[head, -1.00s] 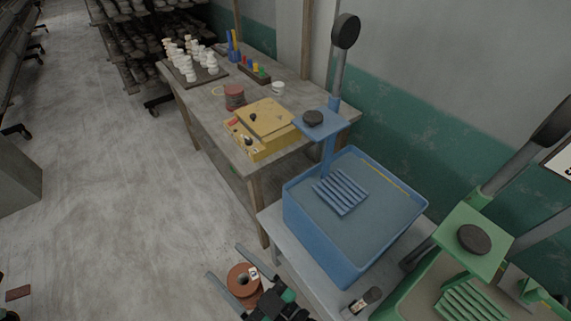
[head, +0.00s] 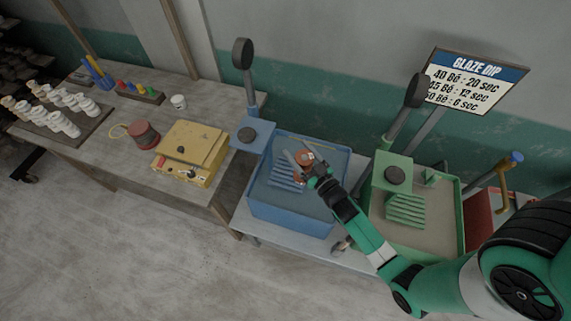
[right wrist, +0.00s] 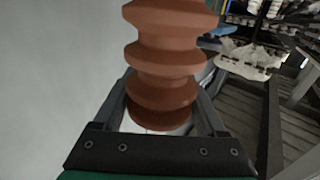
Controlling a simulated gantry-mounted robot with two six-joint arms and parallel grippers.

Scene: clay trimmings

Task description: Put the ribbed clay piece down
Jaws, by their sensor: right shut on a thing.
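The ribbed clay piece (head: 303,156) is reddish brown and small in the head view. It appears over the blue tub (head: 290,210), near the blue slatted rack (head: 288,172); I cannot tell its exact height. In the right wrist view the clay piece (right wrist: 165,55) is large, with stacked rounded ribs, and sits between both fingers. My right gripper (head: 308,163) is shut on it; its fingers also show in the right wrist view (right wrist: 162,105). The clay's far end is cut off by that view's top edge. My left gripper is not in view.
A green tub (head: 440,235) with its own slatted rack (head: 405,210) stands right of the blue tub. A blue post with a small platform (head: 252,133) rises at the blue tub's left. A yellow box (head: 190,150) and white pieces (head: 62,124) occupy the wooden table.

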